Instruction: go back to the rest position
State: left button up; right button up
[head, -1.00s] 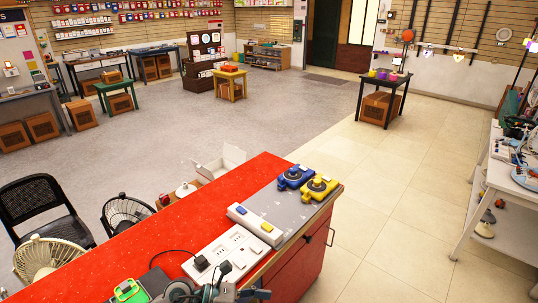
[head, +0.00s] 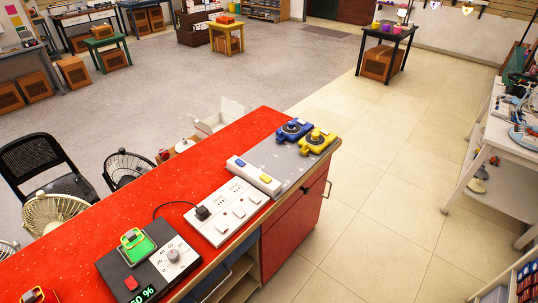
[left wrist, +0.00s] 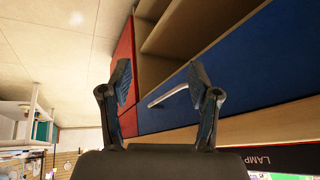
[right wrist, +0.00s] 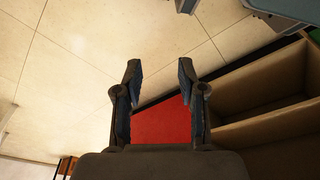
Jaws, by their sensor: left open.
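Neither of my grippers shows in the head view. In the left wrist view my left gripper (left wrist: 158,78) is open, with nothing between its fingers. Behind it are a blue drawer front (left wrist: 230,90) with a pale bar handle and an open wooden shelf (left wrist: 172,38). In the right wrist view my right gripper (right wrist: 160,75) is open and empty. A red panel (right wrist: 162,122) shows beyond and between its fingers, with open wooden shelves (right wrist: 262,90) to the right and pale floor tiles to the left.
The red counter (head: 110,222) carries a dimmer box (head: 152,262), a white socket strip (head: 228,212), a switch block (head: 253,176) and blue (head: 293,130) and yellow (head: 317,140) devices. A white workbench (head: 500,140) stands at right. Tiled floor (head: 380,190) between is clear.

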pick_arm(q)
jog(key=s+f+n+g, duration=0.1)
jog(key=s+f+g, duration=0.15)
jog(key=s, duration=0.45)
jog(key=s+f+p, duration=0.1)
jog(key=s+f, duration=0.1)
jog(key=f, duration=1.1)
jog(key=s+f+g+p, duration=0.1)
jog(key=s+f, duration=0.1)
jog(key=f, duration=1.1)
jog(key=shift+h, duration=0.3)
pick_arm(e)
jog(key=s+f, duration=0.2)
jog(key=f, duration=0.1)
jog(key=s+f, duration=0.1)
jog(key=f, duration=0.1)
jog(key=shift+d, duration=0.25)
pick_arm(q)
jog(key=shift+g, duration=0.25)
